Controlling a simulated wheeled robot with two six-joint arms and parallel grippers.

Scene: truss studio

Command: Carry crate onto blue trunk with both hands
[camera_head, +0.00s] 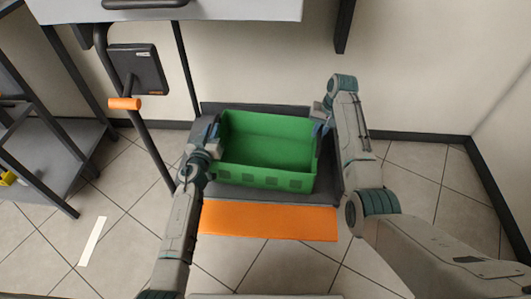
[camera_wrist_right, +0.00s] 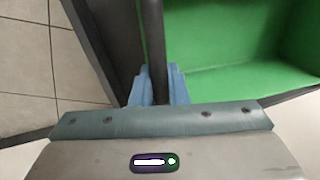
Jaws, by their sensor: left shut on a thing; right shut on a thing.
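The green crate (camera_head: 262,172) is upright and empty in the head view, between my two arms. My left gripper (camera_head: 214,134) is at its left side and my right gripper (camera_head: 322,112) is at its right side, both shut on it. In the right wrist view the blue fingers of my right gripper (camera_wrist_right: 156,88) close on a dark bar at the edge of the green crate (camera_wrist_right: 230,82). Whether the crate rests on the dark platform under it or is held just above, I cannot tell. No blue trunk is in view.
The dark platform (camera_head: 328,190) has an orange front strip (camera_head: 268,221). A post with a dark panel (camera_head: 138,70) stands at its left. A grey shelf (camera_head: 45,150) is at far left, a pale table (camera_head: 170,10) at the back. Tiled floor is clear at right.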

